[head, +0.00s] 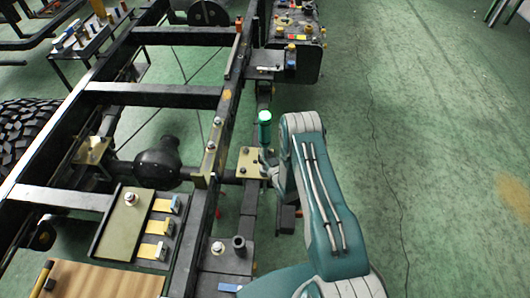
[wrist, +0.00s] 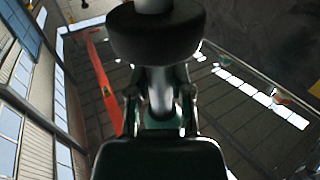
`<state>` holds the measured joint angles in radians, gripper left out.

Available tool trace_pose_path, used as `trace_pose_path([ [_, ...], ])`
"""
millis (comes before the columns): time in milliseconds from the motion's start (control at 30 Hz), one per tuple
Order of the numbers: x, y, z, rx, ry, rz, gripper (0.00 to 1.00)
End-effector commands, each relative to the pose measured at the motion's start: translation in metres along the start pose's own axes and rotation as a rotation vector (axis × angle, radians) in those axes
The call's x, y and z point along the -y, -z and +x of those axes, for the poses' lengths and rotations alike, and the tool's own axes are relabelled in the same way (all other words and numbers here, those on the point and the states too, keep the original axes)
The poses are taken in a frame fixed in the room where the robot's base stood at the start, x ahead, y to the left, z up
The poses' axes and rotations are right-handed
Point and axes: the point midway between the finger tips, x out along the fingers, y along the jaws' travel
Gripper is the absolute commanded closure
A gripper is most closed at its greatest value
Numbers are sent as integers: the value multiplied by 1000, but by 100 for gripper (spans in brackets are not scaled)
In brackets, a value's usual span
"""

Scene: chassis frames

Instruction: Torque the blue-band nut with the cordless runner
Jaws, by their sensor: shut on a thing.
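The cordless runner (head: 264,133) stands about upright in the head view, a dark green cylinder with a pale, green-lit top. My gripper (head: 270,165) is at its lower part, beside a tan plate (head: 249,160) on the chassis frame. In the wrist view my gripper (wrist: 160,105) is shut around a grey shaft of the runner, below a wide black round part (wrist: 155,35). The runner's lower end is hidden by my gripper, so I cannot tell whether it touches a nut. I cannot make out which nut has the blue band.
The black chassis rail (head: 215,150) runs along the left of my arm. A parts tray (head: 125,225) with yellow-and-blue-marked pieces lies at lower left, near a wooden board (head: 100,281). A black box with coloured fittings (head: 300,65) stands beyond.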

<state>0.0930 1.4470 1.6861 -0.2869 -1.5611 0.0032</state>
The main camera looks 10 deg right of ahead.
Motion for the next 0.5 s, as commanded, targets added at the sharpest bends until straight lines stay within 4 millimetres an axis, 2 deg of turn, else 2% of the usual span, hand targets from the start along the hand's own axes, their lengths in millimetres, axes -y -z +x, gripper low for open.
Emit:
trace_pose_path([
  [500, 0, 16, 1, -5, 0, -1, 100],
])
